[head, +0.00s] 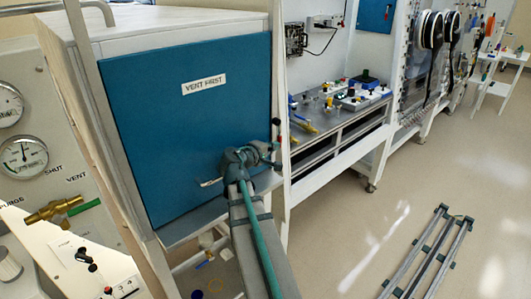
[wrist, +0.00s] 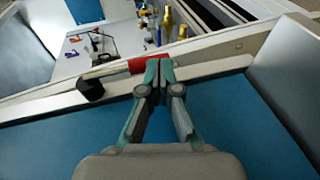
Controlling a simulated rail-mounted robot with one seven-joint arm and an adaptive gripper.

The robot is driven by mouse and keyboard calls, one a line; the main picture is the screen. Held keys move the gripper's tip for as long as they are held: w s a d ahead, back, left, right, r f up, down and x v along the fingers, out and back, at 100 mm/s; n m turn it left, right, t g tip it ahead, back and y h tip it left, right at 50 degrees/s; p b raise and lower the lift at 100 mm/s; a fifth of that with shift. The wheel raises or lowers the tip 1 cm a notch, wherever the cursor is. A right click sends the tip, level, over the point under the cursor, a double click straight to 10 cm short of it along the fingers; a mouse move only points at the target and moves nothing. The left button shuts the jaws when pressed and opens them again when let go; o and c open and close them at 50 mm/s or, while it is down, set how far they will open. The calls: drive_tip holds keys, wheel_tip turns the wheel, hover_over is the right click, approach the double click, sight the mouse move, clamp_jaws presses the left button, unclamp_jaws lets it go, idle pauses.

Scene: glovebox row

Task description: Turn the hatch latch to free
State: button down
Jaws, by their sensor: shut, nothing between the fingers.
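The hatch is a blue door (head: 185,110) labelled VENT FIRST, and its blue face fills the lower wrist view (wrist: 60,145). In the head view my gripper (head: 268,156) is by the door's right edge.
At left is a panel with pressure gauges (head: 22,155) and a brass valve with a green handle (head: 84,207), near the words SHUT and VENT. A workbench with small items (head: 340,98) stands right of the door. A rail frame (head: 430,255) lies on otherwise open floor.

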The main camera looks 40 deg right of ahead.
idle(0.4)
drive_tip(key=v, duration=1.2)
